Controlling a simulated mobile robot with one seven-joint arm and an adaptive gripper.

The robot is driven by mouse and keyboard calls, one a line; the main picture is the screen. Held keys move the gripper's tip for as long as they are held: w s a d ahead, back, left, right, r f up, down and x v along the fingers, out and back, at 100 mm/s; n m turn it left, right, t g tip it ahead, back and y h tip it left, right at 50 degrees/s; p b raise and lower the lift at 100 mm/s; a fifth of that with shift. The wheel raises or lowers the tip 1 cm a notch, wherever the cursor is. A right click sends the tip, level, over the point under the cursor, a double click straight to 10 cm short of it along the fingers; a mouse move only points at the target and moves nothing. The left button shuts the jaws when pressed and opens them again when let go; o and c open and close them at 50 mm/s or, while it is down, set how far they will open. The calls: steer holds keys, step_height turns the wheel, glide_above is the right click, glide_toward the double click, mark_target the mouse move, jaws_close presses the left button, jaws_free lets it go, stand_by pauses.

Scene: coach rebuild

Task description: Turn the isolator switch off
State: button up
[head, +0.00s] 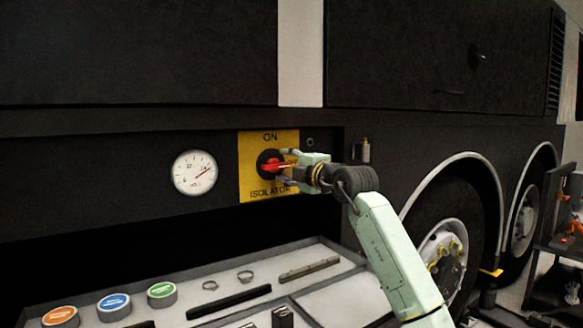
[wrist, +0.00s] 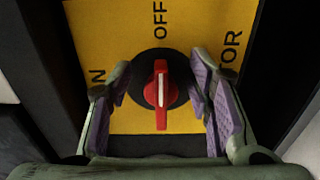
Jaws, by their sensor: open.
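The isolator switch has a red handle (head: 272,165) with a white line on a black round base, set in a yellow plate (head: 250,143). In the head view the handle lies level, its line towards the right, where lettering is partly hidden by my gripper (head: 291,170). The wrist view shows the red handle (wrist: 161,95) lined up with the OFF mark at the top of that picture, with ON to its left. My gripper (wrist: 160,86) is open. Its fingers stand on either side of the handle, with a visible gap on both sides.
A white dial gauge (head: 194,173) is left of the plate. Below stands a grey tray (head: 325,287) with coloured round tins (head: 115,305), rings and bars. A coach wheel (head: 445,245) is to the right. A small fitting (head: 362,150) sits on the panel behind my wrist.

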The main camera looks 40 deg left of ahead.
steer(key=v, duration=1.1)
steer(key=shift+s+d, duration=0.15)
steer(key=shift+d, duration=0.2)
steer(key=shift+d+f, duration=0.1)
